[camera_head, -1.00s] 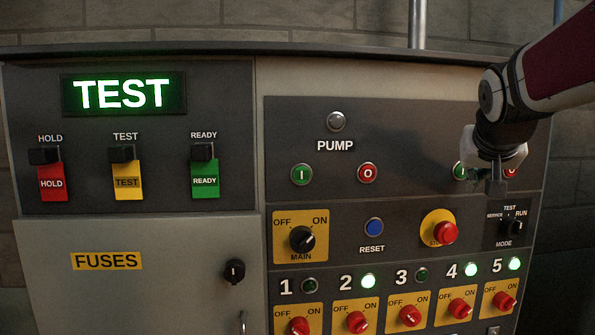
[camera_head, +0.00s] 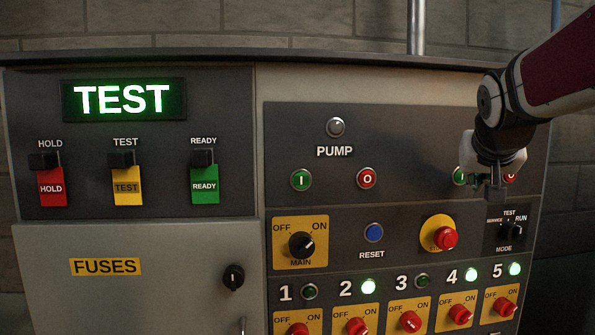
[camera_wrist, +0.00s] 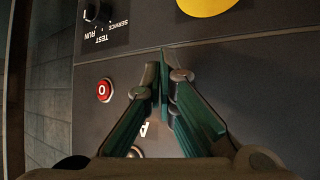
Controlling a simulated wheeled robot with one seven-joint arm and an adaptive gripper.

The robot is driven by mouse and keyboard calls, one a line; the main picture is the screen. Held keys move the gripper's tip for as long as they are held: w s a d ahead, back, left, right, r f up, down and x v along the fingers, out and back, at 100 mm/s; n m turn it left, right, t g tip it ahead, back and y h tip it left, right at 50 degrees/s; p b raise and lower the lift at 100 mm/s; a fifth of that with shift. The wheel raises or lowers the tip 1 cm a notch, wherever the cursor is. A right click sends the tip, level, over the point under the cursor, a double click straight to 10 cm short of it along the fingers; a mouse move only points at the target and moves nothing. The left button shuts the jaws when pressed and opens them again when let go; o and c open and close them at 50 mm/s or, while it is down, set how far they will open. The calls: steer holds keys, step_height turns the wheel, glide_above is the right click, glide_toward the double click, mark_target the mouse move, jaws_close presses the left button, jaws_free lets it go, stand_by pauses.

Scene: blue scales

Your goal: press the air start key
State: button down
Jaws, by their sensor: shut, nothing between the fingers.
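The green start key marked I (camera_head: 459,176) of the right-hand pair shows only in part in the head view, behind the left side of my gripper (camera_head: 495,191). The red O key (camera_head: 510,176) beside it is also partly covered. In the wrist view the red O key (camera_wrist: 104,90) lies left of my closed fingers (camera_wrist: 165,62), and the green key is hidden.
The pump start key (camera_head: 301,180) and pump stop key (camera_head: 367,178) sit to the left. Below are the blue reset key (camera_head: 374,232), the red stop knob (camera_head: 445,238) on yellow and the mode switch (camera_head: 512,230). A lit display (camera_head: 123,99) reads TEST.

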stand_by(0.4)
steer(key=shift+w+b, duration=0.4)
steer(key=shift+w, duration=0.05)
steer(key=shift+w+b, duration=0.3)
steer(key=shift+w, duration=0.05)
stand_by(0.6)
steer(key=shift+s, duration=0.1)
steer(key=shift+s+p, duration=0.35)
steer(key=shift+s, duration=0.35)
steer(key=shift+s, duration=0.1)
steer(key=s+p, duration=0.2)
steer(key=s, duration=0.3)
stand_by(0.4)
steer(key=shift+w+d, duration=0.1)
stand_by(0.5)
